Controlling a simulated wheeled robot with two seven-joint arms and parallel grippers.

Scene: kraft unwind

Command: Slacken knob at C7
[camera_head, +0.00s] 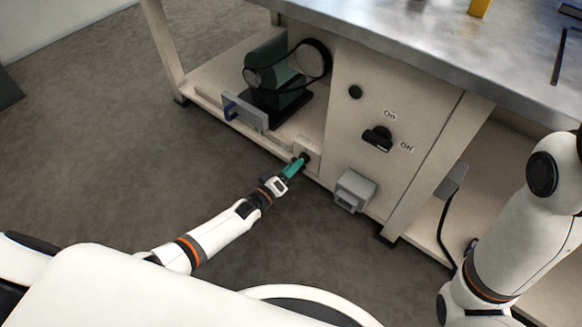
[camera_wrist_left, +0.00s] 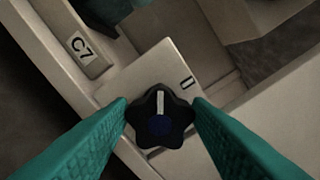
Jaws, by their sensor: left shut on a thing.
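The knob (camera_wrist_left: 160,117) is black and star-shaped, with a white line and a dark blue centre, in the left wrist view. It sits on a pale plate (camera_wrist_left: 168,65), and a label reading C7 (camera_wrist_left: 81,45) is beside it. My left gripper (camera_wrist_left: 160,122) has its green fingers on both sides of the knob, shut on it. In the head view my left gripper (camera_head: 299,164) reaches the knob (camera_head: 305,158) low on the bench front; the fingers partly hide it. My right arm shows at the right edge of the head view, but its gripper is out of view.
A green motor (camera_head: 272,72) with a black belt stands on the lower shelf. An On/Off switch (camera_head: 377,138) and a grey box (camera_head: 353,190) are on the panel to the right. The metal bench top (camera_head: 420,50) overhangs above. The floor (camera_head: 90,130) at left is clear.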

